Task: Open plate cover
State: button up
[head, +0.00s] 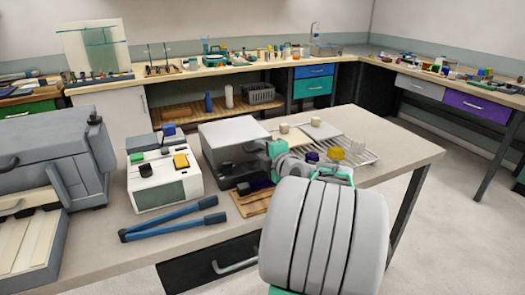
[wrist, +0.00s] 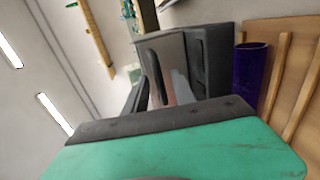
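A grey box-shaped unit with a light lid (head: 232,136) and a dark front stands in the middle of the near bench. I take this lid to be the plate cover; it looks closed. My gripper (head: 256,172) is at the right side of the dark front, close to it. In the wrist view the grey box (wrist: 218,50) is just ahead of the gripper (wrist: 158,98), with a dark, bar-like part between.
Blue-handled tongs (head: 172,220) and a white device (head: 163,180) are to the left. A wire rack (head: 350,152) is to the right. The bench's right end is clear.

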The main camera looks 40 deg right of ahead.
grip_shut()
dwell(1.4)
